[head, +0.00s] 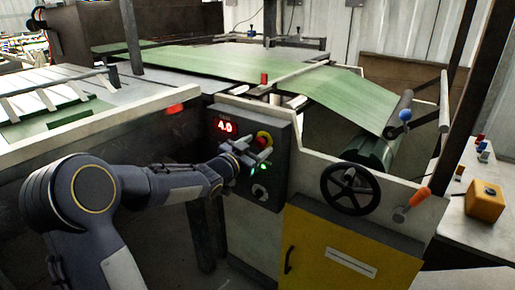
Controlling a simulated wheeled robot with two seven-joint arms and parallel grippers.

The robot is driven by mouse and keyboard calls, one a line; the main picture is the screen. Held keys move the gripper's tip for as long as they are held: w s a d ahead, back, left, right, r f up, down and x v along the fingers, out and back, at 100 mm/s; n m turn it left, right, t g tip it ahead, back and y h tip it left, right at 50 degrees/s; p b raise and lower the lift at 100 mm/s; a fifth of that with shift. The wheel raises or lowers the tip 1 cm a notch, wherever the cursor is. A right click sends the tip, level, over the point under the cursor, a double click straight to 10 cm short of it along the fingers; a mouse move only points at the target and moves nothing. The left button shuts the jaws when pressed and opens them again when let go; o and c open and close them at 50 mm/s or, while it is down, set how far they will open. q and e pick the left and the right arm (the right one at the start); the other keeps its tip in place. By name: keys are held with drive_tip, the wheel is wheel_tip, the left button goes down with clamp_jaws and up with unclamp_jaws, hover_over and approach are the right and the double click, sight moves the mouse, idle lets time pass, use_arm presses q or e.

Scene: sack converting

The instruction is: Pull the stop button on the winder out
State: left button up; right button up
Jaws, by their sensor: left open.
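The winder's dark control panel (283,135) faces me at the middle of the head view. It has a red number display (225,127) reading about 4.0. The red stop button (262,140) sits on a yellow surround at the panel's upper right. My left gripper (258,150) is right at the button, with its open fingers around or just in front of it. I cannot tell whether the fingers touch the button. Part of the button and its surround is hidden by the fingers. My right gripper is not in view.
A black handwheel (350,188) and an orange-gripped lever (411,204) are to the right. A yellow cabinet door (335,245) is below. Green sheet (240,64) runs across the machine top.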

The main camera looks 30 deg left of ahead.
use_arm(q)
drive_tip(key=shift+w, duration=0.5)
drive_tip(key=shift+c, duration=0.5)
clamp_jaws()
drive_tip(key=shift+s, duration=0.5)
drive_tip(key=shift+o, duration=0.5)
unclamp_jaws()
drive_tip(key=shift+s, duration=0.15)
drive_tip(key=s+p, duration=0.1)
drive_tip(key=s, duration=0.6)
drive_tip(key=shift+s+a, duration=0.3)
drive_tip(key=shift+s, duration=0.05)
